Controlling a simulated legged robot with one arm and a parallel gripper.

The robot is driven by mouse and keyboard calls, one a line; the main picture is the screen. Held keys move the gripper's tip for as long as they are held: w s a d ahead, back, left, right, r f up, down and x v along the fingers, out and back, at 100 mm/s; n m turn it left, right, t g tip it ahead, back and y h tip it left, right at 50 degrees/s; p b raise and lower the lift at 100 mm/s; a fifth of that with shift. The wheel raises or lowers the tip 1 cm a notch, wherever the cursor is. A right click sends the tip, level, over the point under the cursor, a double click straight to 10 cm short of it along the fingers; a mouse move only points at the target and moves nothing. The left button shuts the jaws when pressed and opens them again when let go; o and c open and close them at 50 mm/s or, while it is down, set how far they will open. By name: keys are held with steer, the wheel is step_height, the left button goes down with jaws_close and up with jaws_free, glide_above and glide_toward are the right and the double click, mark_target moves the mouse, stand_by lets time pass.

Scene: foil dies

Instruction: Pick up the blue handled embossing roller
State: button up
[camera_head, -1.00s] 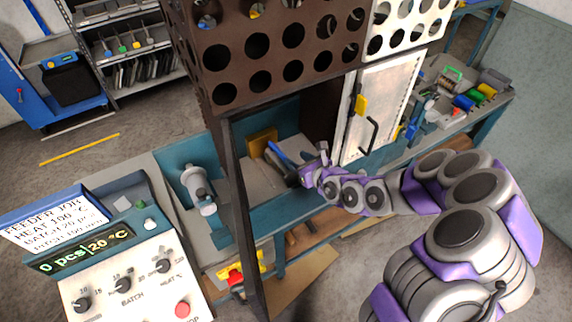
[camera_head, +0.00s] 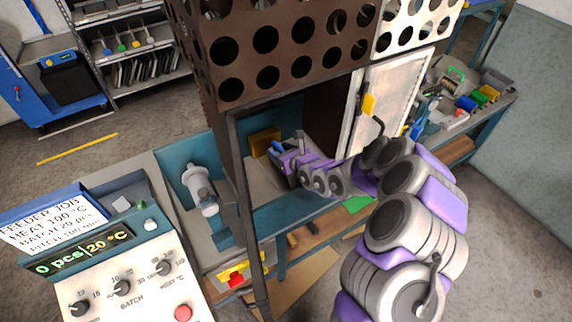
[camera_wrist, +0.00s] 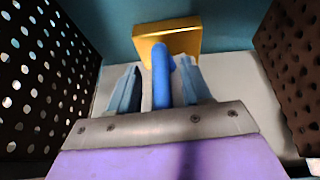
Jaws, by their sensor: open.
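The embossing roller's blue handle (camera_wrist: 161,75) shows in the wrist view, standing out between the two blue-grey fingers of my gripper (camera_wrist: 160,88). The fingers are apart, one on each side of the handle, with a visible gap on the left. The roller's far end is not clear, close to a yellow block (camera_wrist: 168,38). In the head view the blue handle (camera_head: 277,147) shows as a small piece beside my gripper (camera_head: 280,154), inside the open cabinet. My gripper hides most of the roller there.
Perforated dark walls (camera_wrist: 28,75) stand left and right of my gripper. The cabinet's dark front post (camera_head: 243,200) and white door (camera_head: 385,105) flank my arm. A control panel (camera_head: 110,275) is at lower left. A grey cylindrical device (camera_head: 201,190) stands left of the post.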

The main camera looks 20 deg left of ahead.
steer(key=shift+a, duration=0.4)
steer(key=shift+w+d, duration=0.1)
steer(key=shift+d, duration=0.35)
steer(key=shift+c, duration=0.7)
steer(key=shift+d+r, duration=0.2)
steer(key=shift+d, duration=0.25)
steer(key=c, duration=0.3)
steer(key=shift+a, duration=0.25)
steer(key=c, duration=0.5)
steer(key=shift+a+f, duration=0.1)
steer(key=shift+a, duration=0.15)
jaws_close()
steer(key=shift+d, duration=0.15)
